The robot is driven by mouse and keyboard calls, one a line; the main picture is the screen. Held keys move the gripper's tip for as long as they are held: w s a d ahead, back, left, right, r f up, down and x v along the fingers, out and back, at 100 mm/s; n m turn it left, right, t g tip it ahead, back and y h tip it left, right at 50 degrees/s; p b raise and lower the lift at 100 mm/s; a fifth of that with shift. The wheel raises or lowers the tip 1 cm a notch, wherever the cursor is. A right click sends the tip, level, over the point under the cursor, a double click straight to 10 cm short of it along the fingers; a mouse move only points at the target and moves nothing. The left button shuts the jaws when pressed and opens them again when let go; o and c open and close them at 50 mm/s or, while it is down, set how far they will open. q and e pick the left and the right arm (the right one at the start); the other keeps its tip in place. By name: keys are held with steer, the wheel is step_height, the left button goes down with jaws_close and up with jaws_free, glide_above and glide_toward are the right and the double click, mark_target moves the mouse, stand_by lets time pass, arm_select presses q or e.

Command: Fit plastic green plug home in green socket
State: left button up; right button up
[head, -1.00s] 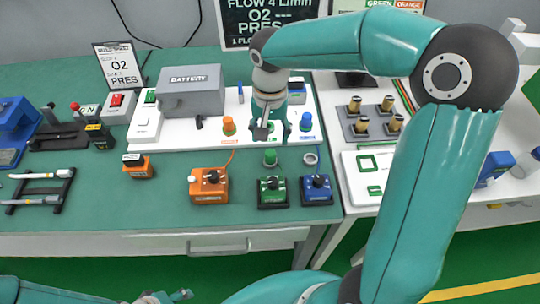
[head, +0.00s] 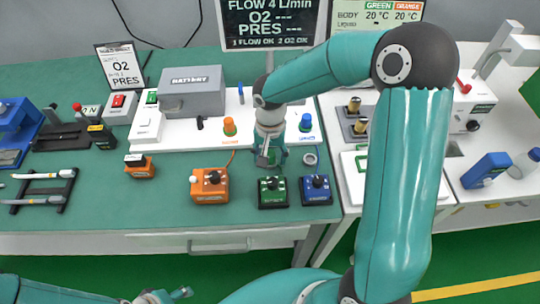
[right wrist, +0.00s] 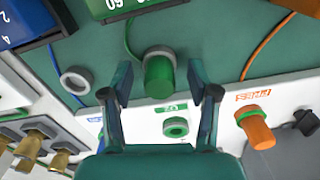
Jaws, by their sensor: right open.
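The green plug (right wrist: 158,82) stands on the bench in a grey ring, with a green cord running from it. In the right wrist view it is between the spread fingers of my right gripper (right wrist: 160,90), with gaps on both sides. In the head view my right gripper (head: 267,160) points down over the plug and mostly hides it. The green socket (right wrist: 175,127), a green ring with a dark hole, is empty on the white panel (right wrist: 150,112). My left gripper (head: 168,297) is low at the bottom edge of the head view; its jaw state is unclear.
An orange plug (head: 229,126) and a blue plug (head: 305,122) stand in the panel on either side. An empty grey ring (head: 310,159) lies right of the gripper. Orange (head: 209,186), green (head: 272,192) and blue (head: 316,189) knob boxes stand in front.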

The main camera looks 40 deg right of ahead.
jaws_close()
steer(key=shift+r, duration=0.1)
